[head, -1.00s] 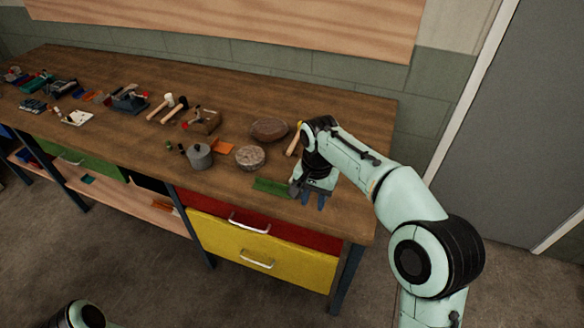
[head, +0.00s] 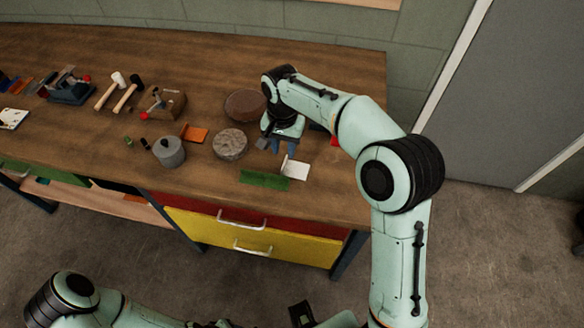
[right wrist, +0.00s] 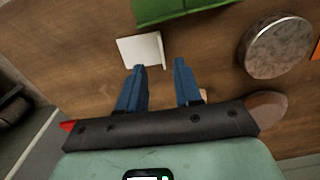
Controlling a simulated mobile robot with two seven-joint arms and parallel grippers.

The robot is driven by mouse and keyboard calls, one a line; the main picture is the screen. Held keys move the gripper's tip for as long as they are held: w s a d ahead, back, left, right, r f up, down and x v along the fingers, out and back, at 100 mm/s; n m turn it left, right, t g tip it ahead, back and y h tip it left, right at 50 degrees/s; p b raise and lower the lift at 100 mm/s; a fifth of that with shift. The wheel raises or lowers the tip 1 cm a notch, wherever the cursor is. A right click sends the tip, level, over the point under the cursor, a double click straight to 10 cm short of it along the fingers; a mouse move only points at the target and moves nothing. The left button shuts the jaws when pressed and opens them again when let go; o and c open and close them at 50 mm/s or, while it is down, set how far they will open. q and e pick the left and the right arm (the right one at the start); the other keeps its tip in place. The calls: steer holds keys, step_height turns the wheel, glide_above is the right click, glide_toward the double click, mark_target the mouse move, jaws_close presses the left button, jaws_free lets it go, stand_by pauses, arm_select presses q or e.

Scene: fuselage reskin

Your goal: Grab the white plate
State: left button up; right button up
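The white plate (head: 294,169) is a small white angled piece, with one face flat and one standing edge. It rests on the wooden bench beside the green block, and also shows in the right wrist view (right wrist: 138,51). My right gripper (head: 283,147) is just behind it in the head view, pointing down. In the right wrist view its two blue fingers (right wrist: 159,66) are apart with nothing between them. The left fingertip is close to the plate's near edge; I cannot tell if they touch. My left arm shows at the bottom of the head view, but its fingers do not.
A round stone-like disc (head: 230,144), a brown disc (head: 245,104) and a grey pot (head: 168,152) stand to the left. A red item (head: 334,141) is near the right arm. The bench's right front corner is clear.

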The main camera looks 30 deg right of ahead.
mark_target(296, 168)
steer(key=shift+w+f, duration=0.1)
steer(key=shift+f, duration=3.35)
jaws_close()
